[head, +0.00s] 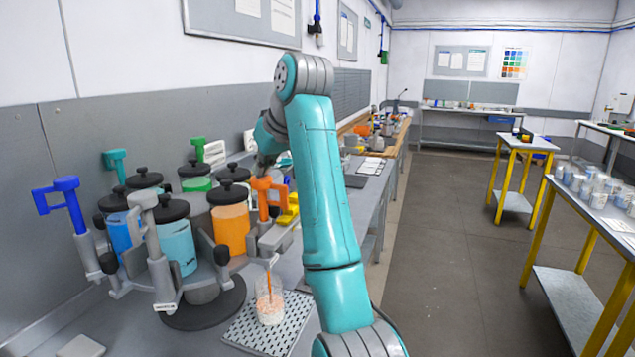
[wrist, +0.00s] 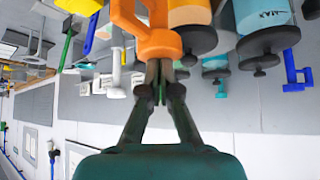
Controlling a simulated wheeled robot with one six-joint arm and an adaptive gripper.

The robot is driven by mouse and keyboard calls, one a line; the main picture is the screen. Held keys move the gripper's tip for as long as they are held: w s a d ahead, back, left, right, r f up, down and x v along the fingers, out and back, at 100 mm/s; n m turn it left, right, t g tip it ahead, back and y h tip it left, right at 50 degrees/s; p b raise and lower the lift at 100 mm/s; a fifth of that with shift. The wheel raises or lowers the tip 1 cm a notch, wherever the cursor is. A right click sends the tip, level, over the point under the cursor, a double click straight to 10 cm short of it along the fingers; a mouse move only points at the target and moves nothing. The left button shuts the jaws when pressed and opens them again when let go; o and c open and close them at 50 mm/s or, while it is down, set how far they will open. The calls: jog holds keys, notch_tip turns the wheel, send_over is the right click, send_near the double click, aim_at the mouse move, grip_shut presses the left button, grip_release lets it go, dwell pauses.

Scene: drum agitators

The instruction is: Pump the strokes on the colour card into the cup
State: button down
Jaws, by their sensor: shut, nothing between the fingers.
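A carousel of lidded paint drums stands on the left bench, with an orange drum (head: 230,228) in front right. Its orange pump handle (head: 268,188) shows large in the wrist view (wrist: 158,42). My gripper (head: 264,166) is shut with empty fingers, its tips at the top of the orange handle; the wrist view also shows the tips (wrist: 158,72) against it. A thin orange stream runs down into a clear cup (head: 270,309) on the perforated drip tray (head: 240,335). The cup has pale contents low inside. I cannot make out strokes on a colour card.
Blue (head: 64,200), teal (head: 115,162), green (head: 198,148) and grey (head: 143,207) pump handles stand around the carousel. A yellow object (head: 288,211) is behind the orange pump. A table with several cups (head: 590,185) stands right; the floor between is clear.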

jog(key=shift+f, duration=1.15)
jog(key=shift+r, duration=3.1)
jog(key=shift+f, duration=3.1)
jog(key=shift+r, duration=3.1)
